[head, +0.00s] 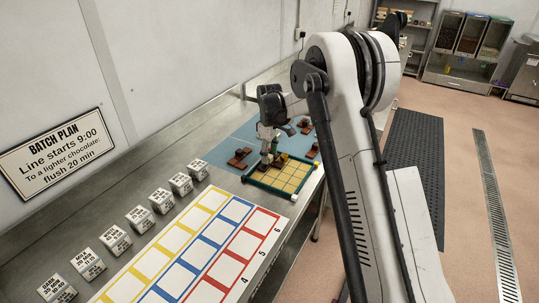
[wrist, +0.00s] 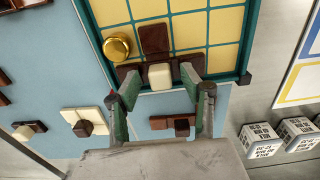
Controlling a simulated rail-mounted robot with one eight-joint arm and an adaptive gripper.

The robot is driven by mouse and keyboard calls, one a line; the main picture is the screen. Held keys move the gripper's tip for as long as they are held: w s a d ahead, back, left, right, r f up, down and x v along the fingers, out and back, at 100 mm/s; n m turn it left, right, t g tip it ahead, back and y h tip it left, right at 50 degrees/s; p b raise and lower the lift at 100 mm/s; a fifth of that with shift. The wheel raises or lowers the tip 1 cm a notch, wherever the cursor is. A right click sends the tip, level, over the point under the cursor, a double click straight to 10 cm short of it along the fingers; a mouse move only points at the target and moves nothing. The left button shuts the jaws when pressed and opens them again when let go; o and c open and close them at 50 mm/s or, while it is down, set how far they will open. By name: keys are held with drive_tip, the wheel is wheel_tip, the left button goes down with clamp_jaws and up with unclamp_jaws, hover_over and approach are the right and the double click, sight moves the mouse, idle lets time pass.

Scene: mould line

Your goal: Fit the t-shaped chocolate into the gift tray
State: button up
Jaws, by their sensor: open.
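The t-shaped chocolate (wrist: 155,42) is dark brown with a pale knob (wrist: 159,76). In the wrist view it lies over cells along the near edge of the gift tray (wrist: 246,40), its stem pointing away from me. I cannot tell whether it sits fully flat. The tray has yellow cells and a green rim; its grid also shows in the head view (head: 287,176). My gripper (wrist: 160,88) is open, one finger on each side of the knob, with gaps visible. In the head view my gripper (head: 266,158) is over the tray's far left part and hides the chocolate.
A gold ball (wrist: 117,46) sits in the tray, left of the stem. Other chocolates lie on the blue mat (wrist: 50,65): a cream one (wrist: 84,122), a brown one (wrist: 160,122) and more. White label cubes (head: 181,184) and a coloured grid sheet (head: 190,255) cover the nearer bench.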

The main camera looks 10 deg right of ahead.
sight(270, 156)
wheel_tip(270, 156, up, 12)
drive_tip(key=s+r+m+t, duration=0.2)
drive_tip(key=s+r, duration=0.8)
drive_tip(key=s, duration=0.1)
drive_tip(key=s+r+m+t, duration=0.2)
drive_tip(key=s+r+m, duration=0.15)
drive_tip(key=s, duration=0.85)
drive_tip(key=s+f+m+t, duration=0.1)
drive_tip(key=s+f+m, duration=0.1)
drive_tip(key=s, duration=0.8)
drive_tip(key=s+f+m+t, duration=0.2)
drive_tip(key=s+f, duration=0.2)
drive_tip(key=s, duration=0.7)
drive_tip(key=shift+b, duration=0.45)
drive_tip(key=shift+f, duration=0.2)
